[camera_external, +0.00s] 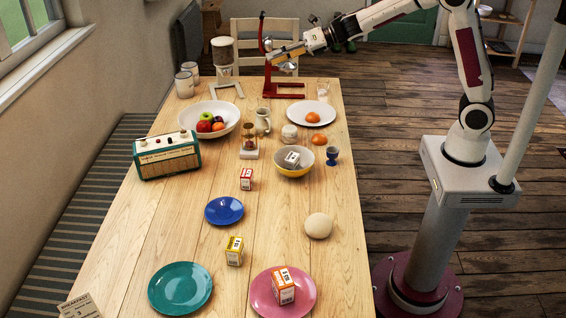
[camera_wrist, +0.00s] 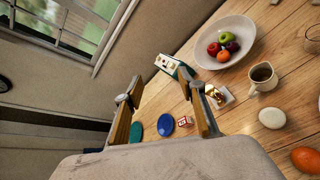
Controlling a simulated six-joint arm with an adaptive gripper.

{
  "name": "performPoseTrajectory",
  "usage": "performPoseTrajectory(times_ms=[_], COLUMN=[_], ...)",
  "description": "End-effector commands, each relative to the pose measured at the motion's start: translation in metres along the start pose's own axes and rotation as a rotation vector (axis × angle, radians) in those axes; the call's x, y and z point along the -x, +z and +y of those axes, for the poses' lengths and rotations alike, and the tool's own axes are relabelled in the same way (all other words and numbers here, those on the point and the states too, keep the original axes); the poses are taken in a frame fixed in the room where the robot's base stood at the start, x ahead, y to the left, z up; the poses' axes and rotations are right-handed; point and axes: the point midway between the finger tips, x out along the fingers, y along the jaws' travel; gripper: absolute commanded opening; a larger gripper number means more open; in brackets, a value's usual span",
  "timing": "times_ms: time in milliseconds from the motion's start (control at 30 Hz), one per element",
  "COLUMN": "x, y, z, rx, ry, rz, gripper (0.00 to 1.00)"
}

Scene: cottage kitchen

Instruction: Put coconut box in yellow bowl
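A yellow bowl (camera_external: 294,171) stands on the table right of centre. A small white and grey box (camera_external: 292,158) lies tilted inside it. The box labels are too small to read, so I cannot tell by name which one is the coconut box. Other small boxes are a red and white one (camera_external: 246,179), a yellow one (camera_external: 234,251) and an orange and white one (camera_external: 283,287). My gripper (camera_external: 284,60) is open and empty, high over the table's far end near a red stand. In the wrist view its fingers (camera_wrist: 168,98) are wide apart.
A pink plate (camera_external: 262,306) carries the orange box. A blue plate (camera_external: 224,211), teal plate (camera_external: 180,289), radio (camera_external: 166,156), fruit bowl (camera_external: 226,127) and blue egg cup (camera_external: 332,155) stand around. The red stand (camera_external: 284,91) rises near my gripper. Bare wood lies mid-table.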

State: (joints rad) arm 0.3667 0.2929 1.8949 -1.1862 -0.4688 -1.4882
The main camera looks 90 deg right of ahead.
Motion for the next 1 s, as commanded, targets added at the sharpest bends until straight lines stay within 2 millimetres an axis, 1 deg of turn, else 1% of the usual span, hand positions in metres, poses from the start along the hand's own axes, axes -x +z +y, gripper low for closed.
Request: performPoseTrajectory(times_ms=[33,100,267,367,500,667,767,867,1000], x=[0.010,0.024,0.057,0.079,0.111,0.148,0.171,0.195,0.227], y=[0.004,0.010,0.015,0.014,0.007,-0.010,-0.025,-0.042,-0.073], z=[0.006,0.010,0.016,0.017,0.018,0.016,0.015,0.013,0.010], rx=[-0.057,-0.153,-0.375,-0.519,-0.725,-0.964,-1.114,-1.265,-1.475], ry=[-0.019,-0.052,-0.120,-0.159,-0.206,-0.260,-0.294,-0.329,-0.382], rz=[-0.022,-0.055,-0.123,-0.164,-0.216,-0.268,-0.295,-0.319,-0.347], gripper=[0.40,0.40,0.40,0.40,0.40,0.40,0.40,0.40,0.40])
